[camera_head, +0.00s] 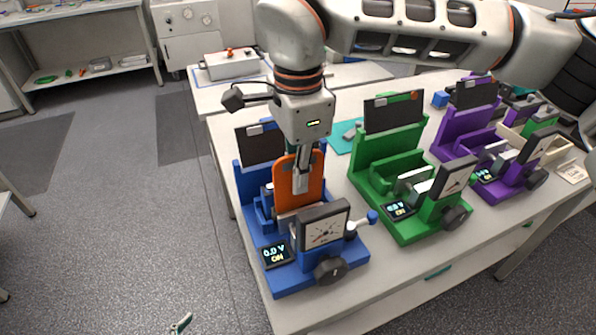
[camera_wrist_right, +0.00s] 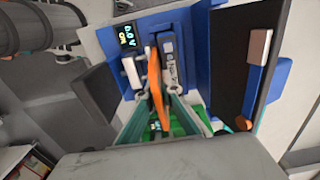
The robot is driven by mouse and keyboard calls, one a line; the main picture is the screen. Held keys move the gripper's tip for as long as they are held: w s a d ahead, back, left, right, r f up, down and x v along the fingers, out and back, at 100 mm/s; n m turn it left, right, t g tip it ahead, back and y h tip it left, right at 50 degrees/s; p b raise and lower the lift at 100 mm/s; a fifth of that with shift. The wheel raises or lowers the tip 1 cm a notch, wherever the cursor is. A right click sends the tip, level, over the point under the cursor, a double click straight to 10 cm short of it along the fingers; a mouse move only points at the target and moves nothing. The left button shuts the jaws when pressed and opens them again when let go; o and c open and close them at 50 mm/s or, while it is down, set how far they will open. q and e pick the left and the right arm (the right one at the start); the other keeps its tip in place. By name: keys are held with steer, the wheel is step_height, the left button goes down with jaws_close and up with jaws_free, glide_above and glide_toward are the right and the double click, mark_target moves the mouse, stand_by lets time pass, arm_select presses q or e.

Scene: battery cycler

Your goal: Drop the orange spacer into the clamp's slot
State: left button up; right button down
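The orange spacer (camera_head: 312,185) is a flat upright plate. My right gripper (camera_head: 301,180) points down and is shut on it. The spacer stands at the opening of the blue clamp (camera_head: 291,280), between its tall back and its dial end. I cannot tell whether its lower edge is inside the slot or just above it. In the right wrist view the spacer (camera_wrist_right: 154,82) shows edge-on and slightly tilted, between the gripper's greenish fingers (camera_wrist_right: 160,112), with the blue clamp (camera_wrist_right: 203,35) beyond. The blue clamp's display reads 0.0 V ON. My left gripper is not in view.
A green clamp (camera_head: 372,186) and a purple clamp (camera_head: 457,142) stand to the right on the same bench (camera_head: 420,262). A teal mat (camera_head: 341,137) lies behind. The floor at left is mostly clear.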

steer(key=shift+r, duration=0.15)
stand_by(0.4)
steer(key=shift+p, duration=0.3)
steer(key=shift+f, duration=0.2)
steer(key=shift+f, duration=0.2)
steer(key=shift+s+f, duration=0.1)
steer(key=shift+f, duration=0.2)
steer(key=c, duration=2.2)
jaws_free()
steer(key=shift+b, duration=0.3)
steer(key=shift+f, duration=0.1)
